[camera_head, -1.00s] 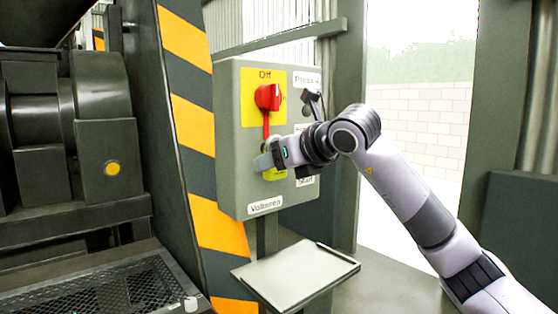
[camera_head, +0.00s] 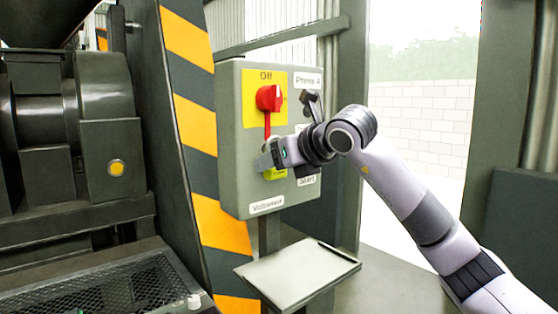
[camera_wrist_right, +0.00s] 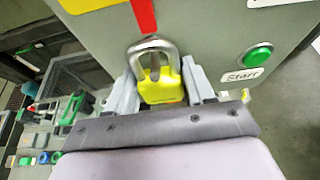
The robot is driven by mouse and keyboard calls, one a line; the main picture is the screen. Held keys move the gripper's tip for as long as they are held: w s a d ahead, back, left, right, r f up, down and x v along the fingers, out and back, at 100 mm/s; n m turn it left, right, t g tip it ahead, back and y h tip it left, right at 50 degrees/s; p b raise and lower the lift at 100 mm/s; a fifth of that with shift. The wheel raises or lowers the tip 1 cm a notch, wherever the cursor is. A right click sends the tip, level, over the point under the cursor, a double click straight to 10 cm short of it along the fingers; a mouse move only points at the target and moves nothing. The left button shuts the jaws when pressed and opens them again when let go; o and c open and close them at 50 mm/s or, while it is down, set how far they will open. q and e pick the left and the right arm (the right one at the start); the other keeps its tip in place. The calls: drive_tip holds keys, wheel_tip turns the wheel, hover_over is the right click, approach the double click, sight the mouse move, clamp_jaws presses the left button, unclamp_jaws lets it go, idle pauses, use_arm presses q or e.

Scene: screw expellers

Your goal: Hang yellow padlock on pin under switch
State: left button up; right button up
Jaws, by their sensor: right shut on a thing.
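The yellow padlock (camera_wrist_right: 160,88) with its steel shackle is between the fingers of my right gripper (camera_wrist_right: 160,95) in the right wrist view. The gripper is shut on it, with the shackle pointing up at the box face. In the head view a bit of the yellow padlock (camera_head: 275,174) shows below the right gripper (camera_head: 265,160). The red switch (camera_head: 269,98) sits on a yellow plate marked Off, with a red strip running down from it. The strip's lower end is close above the shackle. I cannot tell whether the shackle is around the pin. My left gripper is not in view.
The grey control box (camera_head: 232,190) carries a black lever at right and a green Start button (camera_wrist_right: 258,55). A flat tray (camera_head: 298,274) stands below the box. A striped yellow and black post (camera_head: 190,125) and dark machinery are at left.

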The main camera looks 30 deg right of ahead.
drive_tip(key=shift+w+f, duration=0.1)
drive_tip(key=shift+w, duration=0.15)
